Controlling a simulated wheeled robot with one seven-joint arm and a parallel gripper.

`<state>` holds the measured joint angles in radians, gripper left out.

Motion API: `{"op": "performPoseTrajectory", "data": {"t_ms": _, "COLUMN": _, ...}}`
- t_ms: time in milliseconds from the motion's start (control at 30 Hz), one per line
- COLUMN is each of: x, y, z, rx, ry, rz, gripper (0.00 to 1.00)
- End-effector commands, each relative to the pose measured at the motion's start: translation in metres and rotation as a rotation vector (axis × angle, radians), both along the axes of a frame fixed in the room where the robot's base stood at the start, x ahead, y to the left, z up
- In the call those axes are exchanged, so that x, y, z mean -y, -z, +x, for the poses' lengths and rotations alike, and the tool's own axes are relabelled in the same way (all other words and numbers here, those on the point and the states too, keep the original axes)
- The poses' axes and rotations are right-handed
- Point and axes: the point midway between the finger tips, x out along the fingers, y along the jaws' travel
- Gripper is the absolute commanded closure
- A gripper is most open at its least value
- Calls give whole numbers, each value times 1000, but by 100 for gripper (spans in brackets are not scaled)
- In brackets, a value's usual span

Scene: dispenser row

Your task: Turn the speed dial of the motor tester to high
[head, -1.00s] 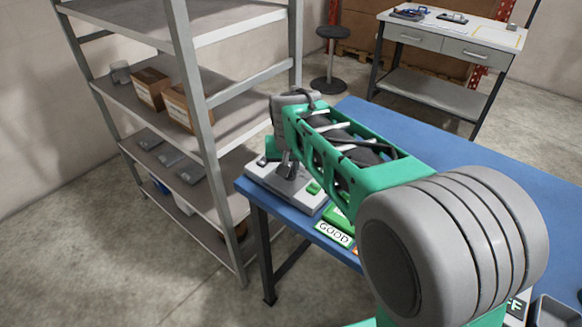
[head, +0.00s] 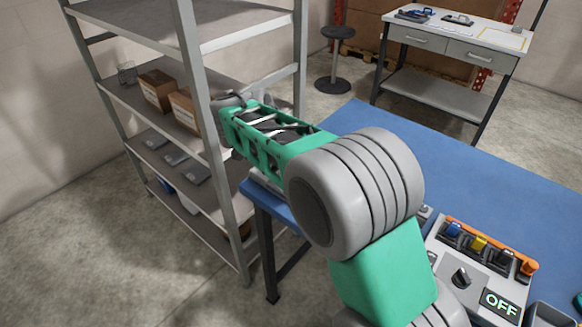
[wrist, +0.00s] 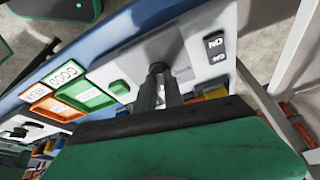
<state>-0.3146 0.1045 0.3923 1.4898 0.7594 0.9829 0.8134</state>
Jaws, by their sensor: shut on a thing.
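In the wrist view, my gripper (wrist: 162,92) is shut on a small dark knob (wrist: 158,69), which stands up from a pale grey panel (wrist: 125,62). I take this knob to be the speed dial of the motor tester, but its setting cannot be read. Two small black labels (wrist: 217,50), which seem to read ON and OFF, are on the panel to the right. A green button (wrist: 120,88) is to the left. In the head view my arm hides the gripper and the knob and nearly all of that panel.
GOOD (wrist: 63,73) and orange-edged labelled bins (wrist: 52,107) lie left of the panel in the wrist view. A grey box with coloured switches (head: 476,268) stands on the blue table (head: 440,170). A metal shelf (head: 250,75) rises close to my arm at the left.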

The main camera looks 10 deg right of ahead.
Motion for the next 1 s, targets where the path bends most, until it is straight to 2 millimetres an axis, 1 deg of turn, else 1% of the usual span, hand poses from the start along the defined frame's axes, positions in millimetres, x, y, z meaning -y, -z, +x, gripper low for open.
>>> {"op": "performPoseTrajectory", "data": {"t_ms": 600, "x": -1, "y": -3, "z": 7, "rx": -4, "ry": 566, "rz": 0, "gripper": 100}}
{"op": "performPoseTrajectory", "data": {"t_ms": 800, "x": 0, "y": -2, "z": 8, "rx": -3, "ry": 703, "rz": -1, "gripper": 100}}
{"op": "performPoseTrajectory", "data": {"t_ms": 1000, "x": 0, "y": -1, "z": 9, "rx": -1, "ry": 789, "rz": 0, "gripper": 100}}
